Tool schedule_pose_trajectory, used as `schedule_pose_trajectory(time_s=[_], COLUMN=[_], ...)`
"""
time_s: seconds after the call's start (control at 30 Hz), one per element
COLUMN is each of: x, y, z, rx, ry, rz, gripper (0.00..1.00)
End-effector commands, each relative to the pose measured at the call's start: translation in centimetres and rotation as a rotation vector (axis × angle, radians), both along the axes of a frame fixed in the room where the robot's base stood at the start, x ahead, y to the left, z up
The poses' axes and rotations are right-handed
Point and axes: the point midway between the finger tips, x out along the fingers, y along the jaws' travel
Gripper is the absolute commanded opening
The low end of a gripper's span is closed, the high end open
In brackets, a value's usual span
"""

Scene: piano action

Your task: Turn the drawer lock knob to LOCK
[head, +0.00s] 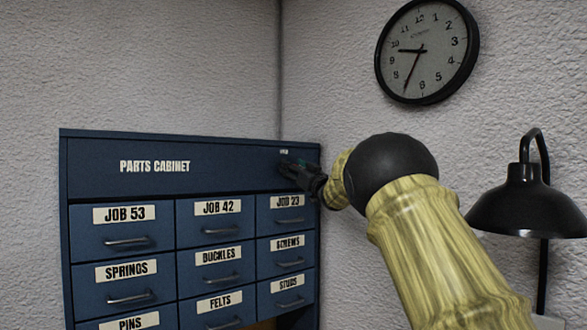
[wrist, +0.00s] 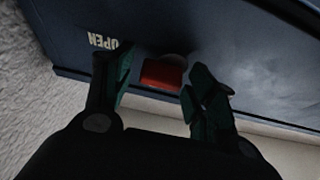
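The blue parts cabinet (head: 90,168) stands in the corner, and my gripper (head: 288,168) is at the upper right of its front, covering the knob area there. In the wrist view, a red block-like part (wrist: 163,74), which looks like the lock knob, sits between my two fingers (wrist: 158,78). A pale rounded edge shows just behind it. The fingers are apart, with a gap at the left finger; the right fingertip is close to the red part, and I cannot tell whether it touches. No LOCK label is readable.
Labelled drawers with handles, such as JOB 23 (head: 287,203) and JOB 42 (head: 218,209), lie below the gripper. A black lamp (head: 525,200) stands at the right. A wall clock (head: 427,50) hangs above my arm. The space before the left drawers is clear.

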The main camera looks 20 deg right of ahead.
Motion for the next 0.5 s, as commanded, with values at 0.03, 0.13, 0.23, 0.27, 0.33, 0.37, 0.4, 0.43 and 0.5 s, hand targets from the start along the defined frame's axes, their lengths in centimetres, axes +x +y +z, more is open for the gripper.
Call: schedule_pose_trajectory(time_s=[0.03,0.13,0.23,0.27,0.33,0.37,0.4,0.43,0.5], x=[-0.01,-0.02,-0.02,-0.02,-0.03,-0.03,-0.04,-0.04,-0.04], y=[0.00,-0.02,-0.05,-0.05,-0.07,-0.08,-0.10,-0.11,-0.15], z=[0.01,0.02,0.07,0.09,0.13,0.14,0.17,0.18,0.22], rx=[0.000,0.000,0.001,0.001,0.000,0.000,-0.002,-0.005,-0.015], ry=[0.000,0.000,-0.001,-0.001,-0.001,-0.002,-0.003,-0.004,-0.009], rz=[0.000,0.000,-0.001,-0.001,-0.001,-0.001,-0.001,-0.001,-0.002], gripper=[0.42,0.24,0.19,0.19,0.19,0.19,0.19,0.19,0.19])
